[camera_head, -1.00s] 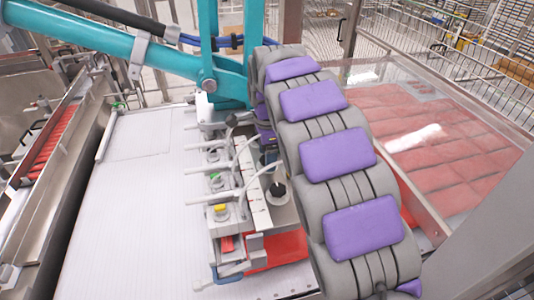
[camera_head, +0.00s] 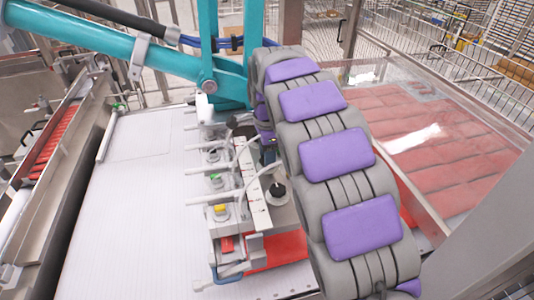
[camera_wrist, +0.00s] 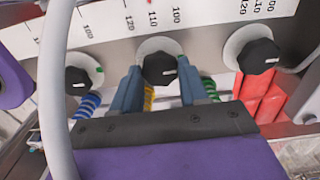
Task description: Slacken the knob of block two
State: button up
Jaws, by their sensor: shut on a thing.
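Three black knobs on pale round dials sit in a row on a grey metal panel in the wrist view: a left knob (camera_wrist: 77,80), a middle knob (camera_wrist: 159,68) and a right knob (camera_wrist: 258,56). My gripper (camera_wrist: 160,80) has its two blue-grey fingers on either side of the middle knob, shut on it. The knob's white pointer mark shows between the fingertips. In the head view one black knob (camera_head: 278,190) shows on the vacuum picker (camera_head: 252,212), and my arm hides most of the gripper. No block numbers are readable.
A grey hose (camera_wrist: 55,80) crosses the left of the wrist view close to my gripper. Striped blue, yellow and green springs lie below the knobs. Teal beams (camera_head: 110,40) stand behind the picker. The white conveyor surface (camera_head: 140,210) at left is clear.

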jog(key=shift+r, duration=0.15)
jog(key=n+p, duration=0.3)
jog(key=n, duration=0.2)
jog(key=shift+w+r, duration=0.1)
jog(key=n+p, duration=0.2)
jog(key=n, duration=0.4)
jog(key=n+p, duration=0.1)
jog(key=n, duration=0.5)
jog(key=shift+a+n, duration=0.1)
jog(key=shift+n, duration=0.3)
jog(key=n+p, duration=0.1)
jog(key=n, duration=0.4)
jog(key=shift+n, duration=0.3)
jog(key=o, duration=1)
jog(key=shift+w+a+f, duration=0.1)
jog(key=shift+f, duration=0.15)
jog(key=shift+o, duration=0.3)
